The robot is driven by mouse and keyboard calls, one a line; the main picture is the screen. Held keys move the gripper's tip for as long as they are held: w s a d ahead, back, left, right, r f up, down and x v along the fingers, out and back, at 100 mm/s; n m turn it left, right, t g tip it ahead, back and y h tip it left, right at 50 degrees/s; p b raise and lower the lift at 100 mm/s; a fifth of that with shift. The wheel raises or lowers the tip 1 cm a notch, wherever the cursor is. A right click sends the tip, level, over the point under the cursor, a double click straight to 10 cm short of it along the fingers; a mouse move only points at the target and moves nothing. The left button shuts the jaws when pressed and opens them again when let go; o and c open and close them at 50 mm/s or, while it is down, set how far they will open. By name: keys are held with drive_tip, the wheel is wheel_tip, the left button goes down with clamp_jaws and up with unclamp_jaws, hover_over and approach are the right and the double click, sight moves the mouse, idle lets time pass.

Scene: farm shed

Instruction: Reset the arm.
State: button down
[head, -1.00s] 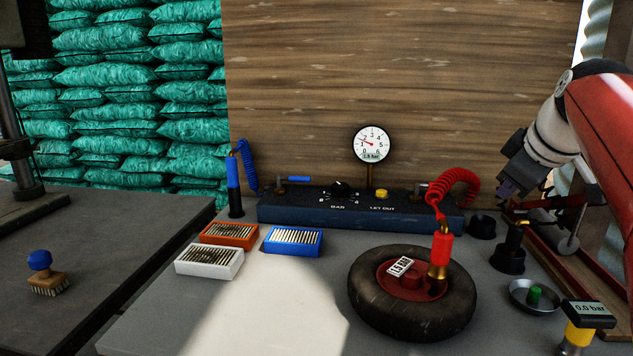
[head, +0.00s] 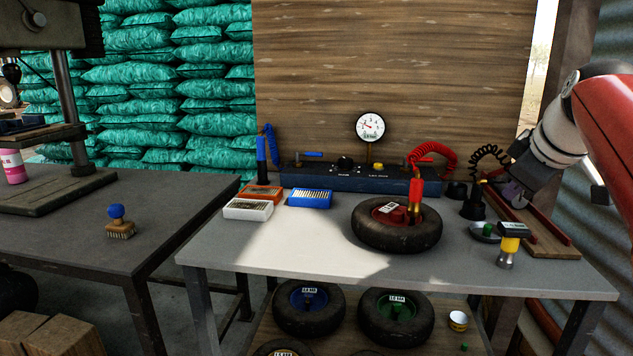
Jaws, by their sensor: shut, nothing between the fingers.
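My gripper (head: 514,196) is at the right in the head view, at the end of my red and white arm. It is shut and empty, above the right part of the grey workbench (head: 300,255). It is small and dark here, close to the black coiled hose (head: 489,152) and its black holder (head: 472,206); I cannot tell whether it touches them. The wheel with a red hub (head: 396,238) lies flat on the bench to the left of my gripper. A red chuck (head: 416,190) stands upright on that wheel, joined to a red coiled hose (head: 432,150).
The blue regulator box (head: 345,178) with a dial (head: 370,127) is at the back. Small boxes (head: 248,209) sit left. More wheels (head: 309,308) lie below. The front middle of the bench is clear.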

drive_tip(key=s+a+f+m+g, duration=0.1)
drive_tip(key=s+a+f+m, duration=0.2)
drive_tip(key=s+a+f, duration=0.5)
drive_tip(key=s+a+f+m+g, duration=0.1)
drive_tip(key=s+a+f+m, duration=0.3)
drive_tip(key=s+a+f, duration=0.5)
drive_tip(key=s+f, duration=0.3)
drive_tip(key=f, duration=0.4)
drive_tip(key=shift+f+m+y, duration=0.2)
drive_tip(key=shift+m+y, duration=0.1)
